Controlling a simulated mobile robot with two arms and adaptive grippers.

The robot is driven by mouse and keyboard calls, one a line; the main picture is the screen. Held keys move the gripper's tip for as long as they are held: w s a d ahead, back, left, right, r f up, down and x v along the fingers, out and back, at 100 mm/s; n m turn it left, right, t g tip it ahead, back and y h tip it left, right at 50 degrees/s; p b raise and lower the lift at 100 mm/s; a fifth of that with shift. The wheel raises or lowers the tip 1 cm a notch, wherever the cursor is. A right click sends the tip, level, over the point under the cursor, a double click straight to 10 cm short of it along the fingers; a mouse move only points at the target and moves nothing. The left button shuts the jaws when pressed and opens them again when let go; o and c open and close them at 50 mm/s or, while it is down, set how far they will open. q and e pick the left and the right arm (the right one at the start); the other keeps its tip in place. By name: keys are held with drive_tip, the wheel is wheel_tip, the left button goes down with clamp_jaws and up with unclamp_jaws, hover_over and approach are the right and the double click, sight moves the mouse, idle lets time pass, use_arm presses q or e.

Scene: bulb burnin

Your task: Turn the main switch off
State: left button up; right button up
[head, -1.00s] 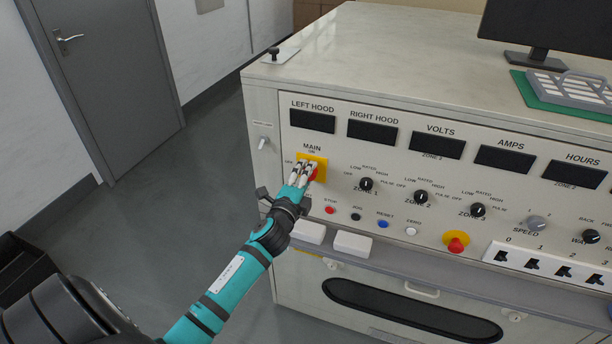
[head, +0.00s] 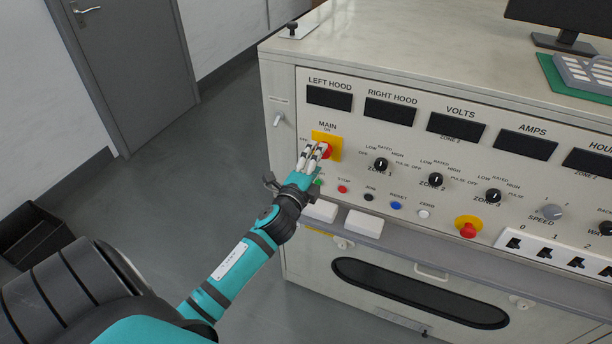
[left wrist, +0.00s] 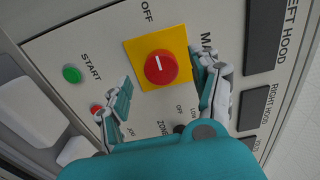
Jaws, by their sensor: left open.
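The main switch (head: 327,151) is a red rotary knob on a yellow plate below the MAIN lettering, at the left of the panel. It also shows in the left wrist view (left wrist: 162,69), where the white mark on the knob points towards the OFF lettering. My left gripper (head: 311,152) is in front of the switch, its fingers partly covering the knob in the head view. In the left wrist view the left gripper (left wrist: 163,75) is open, a finger on either side of the knob with visible gaps. My right gripper is not in view.
Below the switch are a green START button (left wrist: 72,74), a red STOP button (head: 342,189) and other small buttons. Zone knobs (head: 381,165) lie to the right. A red emergency button (head: 468,230) is lower right. The displays (head: 329,97) are dark. Open floor lies left.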

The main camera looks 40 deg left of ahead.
use_arm(q)
drive_tip(key=v, duration=0.9)
drive_tip(key=shift+a, duration=0.1)
